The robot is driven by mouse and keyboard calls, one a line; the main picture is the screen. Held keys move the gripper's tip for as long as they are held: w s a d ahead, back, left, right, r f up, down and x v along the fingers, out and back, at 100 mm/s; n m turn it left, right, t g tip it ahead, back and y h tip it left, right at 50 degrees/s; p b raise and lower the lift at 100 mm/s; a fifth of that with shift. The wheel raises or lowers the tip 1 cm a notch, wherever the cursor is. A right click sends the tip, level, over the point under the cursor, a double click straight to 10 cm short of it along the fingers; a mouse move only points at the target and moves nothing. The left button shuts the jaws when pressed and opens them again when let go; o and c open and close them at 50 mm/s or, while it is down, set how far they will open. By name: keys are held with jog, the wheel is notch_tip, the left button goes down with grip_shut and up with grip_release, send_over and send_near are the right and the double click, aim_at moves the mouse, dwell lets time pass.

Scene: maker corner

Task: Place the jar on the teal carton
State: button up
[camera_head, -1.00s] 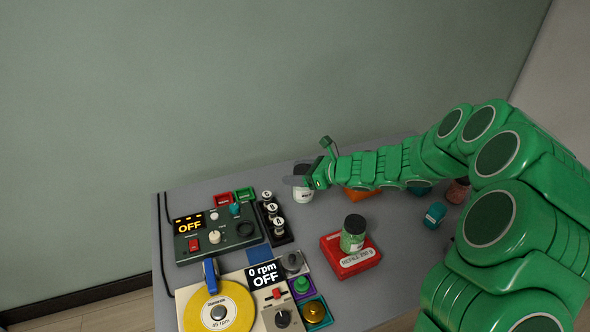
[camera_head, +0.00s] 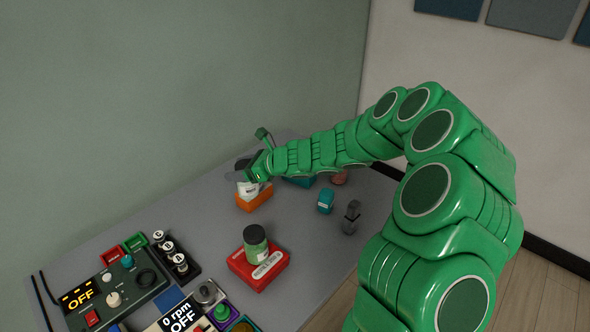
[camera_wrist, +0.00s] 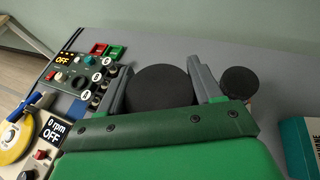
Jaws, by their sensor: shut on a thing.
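My gripper (camera_head: 240,172) is shut on a jar (camera_head: 247,188) with a white label. In the wrist view its wide black lid (camera_wrist: 163,88) sits between the two grey fingers. In the head view the held jar shows in front of or above the orange carton (camera_head: 257,200); whether they touch cannot be told. The teal carton (camera_head: 299,182) lies to the right, mostly hidden behind my arm.
A green jar (camera_head: 256,243) stands on a red carton (camera_head: 258,271). A small teal object (camera_head: 325,201), a grey clamp-like object (camera_head: 351,217) and a salmon object (camera_head: 340,177) stand rightward. Control panels (camera_head: 127,280) fill the left. Another dark lid (camera_wrist: 238,82) is beside the right finger.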

jog(key=w+d+r+m+t+h, duration=0.2)
jog(key=w+d, duration=0.3)
jog(key=d, duration=0.5)
jog(key=w+d+r+m+t+h, duration=0.1)
jog(key=w+d+m+t, duration=0.25)
jog(key=d, duration=0.75)
jog(key=shift+n+g, duration=0.35)
jog(key=shift+w+a+f, duration=0.3)
jog(key=shift+w+f, duration=1.8)
jog(key=shift+w, duration=0.3)
jog(key=shift+w+a+f, duration=0.3)
jog(key=shift+w+f, duration=1.8)
jog(key=shift+w, duration=0.3)
jog(key=shift+w+a+f, duration=0.3)
jog(key=shift+w+f, duration=1.8)
jog(key=shift+w, duration=0.3)
jog(key=shift+f, duration=0.1)
jog(key=o, duration=1.6)
